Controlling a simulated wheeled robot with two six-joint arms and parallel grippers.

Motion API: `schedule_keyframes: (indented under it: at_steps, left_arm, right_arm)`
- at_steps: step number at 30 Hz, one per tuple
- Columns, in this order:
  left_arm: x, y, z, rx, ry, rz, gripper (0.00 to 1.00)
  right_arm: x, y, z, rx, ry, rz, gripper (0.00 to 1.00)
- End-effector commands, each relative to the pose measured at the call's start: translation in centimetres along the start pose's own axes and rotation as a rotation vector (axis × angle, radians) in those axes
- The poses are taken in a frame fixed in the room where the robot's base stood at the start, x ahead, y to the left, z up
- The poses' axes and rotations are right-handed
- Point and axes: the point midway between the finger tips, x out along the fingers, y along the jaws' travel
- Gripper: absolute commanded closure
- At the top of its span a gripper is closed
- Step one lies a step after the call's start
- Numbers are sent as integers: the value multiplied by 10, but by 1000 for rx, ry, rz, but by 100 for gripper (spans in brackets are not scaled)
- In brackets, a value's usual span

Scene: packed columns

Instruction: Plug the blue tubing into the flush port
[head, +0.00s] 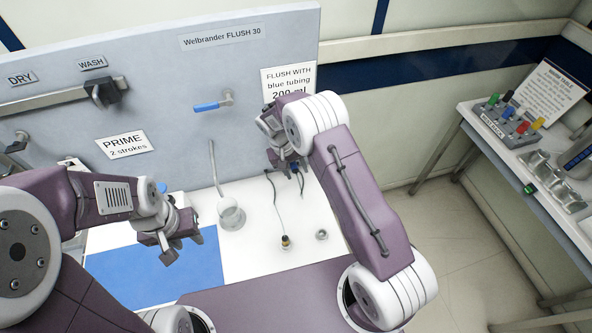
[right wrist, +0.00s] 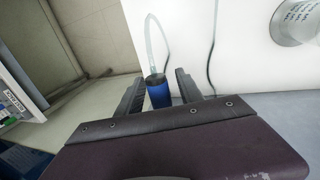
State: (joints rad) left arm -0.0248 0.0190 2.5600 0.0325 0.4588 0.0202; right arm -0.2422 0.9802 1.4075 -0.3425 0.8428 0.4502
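The blue tubing end (right wrist: 158,92) is a blue cylinder with a clear tube rising from its top. In the right wrist view it stands between the two fingers of my right gripper (right wrist: 160,92); whether they press on it I cannot tell. In the head view my right gripper (head: 286,168) is above the white deck in front of the grey panel, its fingertips small and partly hidden. A small round metal fitting (head: 321,235) sits on the deck; no label marks it as the flush port. My left gripper (head: 168,247) is over the blue mat, holding nothing visible.
The panel carries a blue-handled valve (head: 207,106) and a flush sign (head: 288,80). A side table (head: 540,160) is at right.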

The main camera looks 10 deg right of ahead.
Motion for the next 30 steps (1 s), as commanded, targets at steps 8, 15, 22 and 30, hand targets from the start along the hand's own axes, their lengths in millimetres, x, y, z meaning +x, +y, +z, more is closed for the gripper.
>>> schedule_keyframes:
  at_steps: [8, 15, 22, 30]
  left_arm:
    - [6, 0, 1, 0, 0, 0, 64]
    - [28, 0, 3, 0, 0, 0, 64]
    - [33, -1, 3, 0, 0, 0, 64]
    - [32, -1, 3, 0, 0, 0, 64]
  right_arm:
    - [-7, -1, -1, 1, 3, 0, 56]
    - [-58, -2, -2, 0, 6, -2, 56]
    - [-89, -1, 0, 0, 1, 0, 56]
    - [-91, 0, 0, 0, -1, 0, 56]
